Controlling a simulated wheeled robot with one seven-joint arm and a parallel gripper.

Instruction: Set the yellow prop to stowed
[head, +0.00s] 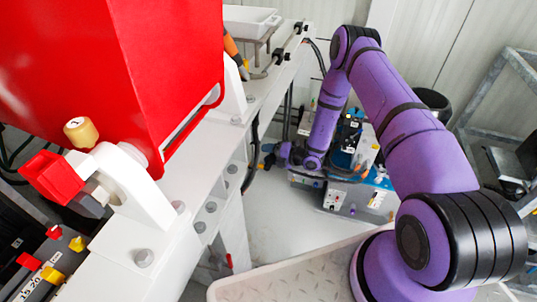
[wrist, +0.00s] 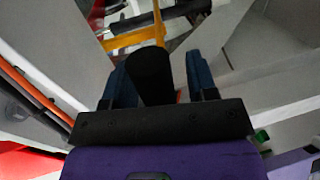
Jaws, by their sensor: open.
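The yellow prop (wrist: 133,38) shows in the wrist view as yellow bars ahead of my gripper. A dark cylinder (wrist: 150,75), which looks like a grip on its near end, lies between the two blue-grey fingers. My gripper (wrist: 160,62) is open around this cylinder, with a clear gap to the right finger; contact at the left finger cannot be told. In the head view my gripper (head: 270,158) is small, low beside the white machine frame, at the end of my purple arm. The prop cannot be made out clearly there, so its position is unclear.
The white frame (head: 190,205) with a red housing (head: 120,70) fills the left. Grey panels (wrist: 60,40) stand close on both sides of the gripper in the wrist view. Equipment boxes (head: 335,200) stand on the floor beyond, and a metal rack (head: 490,95) stands at right.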

